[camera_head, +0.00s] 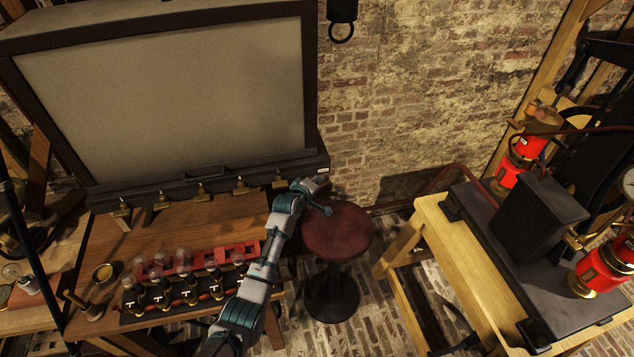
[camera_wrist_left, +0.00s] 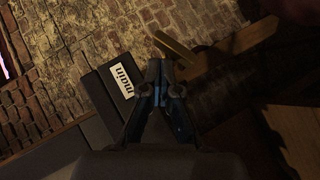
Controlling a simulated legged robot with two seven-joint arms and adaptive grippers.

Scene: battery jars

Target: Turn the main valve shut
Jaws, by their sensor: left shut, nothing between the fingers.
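The main valve shows in the left wrist view as a brass bar-shaped handle (camera_wrist_left: 232,44), slanting up to the right. A white label reading "main" (camera_wrist_left: 123,81) is on the dark frame beside it. In the head view the label (camera_head: 322,170) is at the right end of the board's ledge, and the arm hides most of that valve. My left gripper (camera_wrist_left: 158,68) is shut and empty, its tips between the label and the handle, close to the handle's left end. I cannot tell whether they touch. In the head view my left arm's end (camera_head: 325,209) is beside the ledge. My right gripper is not in view.
Several brass valves (camera_head: 201,188) line the ledge under the large board (camera_head: 170,95). Glass jars and a red rack (camera_head: 238,252) stand on the wooden table below. A red stool (camera_head: 337,232) is right of the arm. A bench with red cylinders (camera_head: 604,268) stands farther right.

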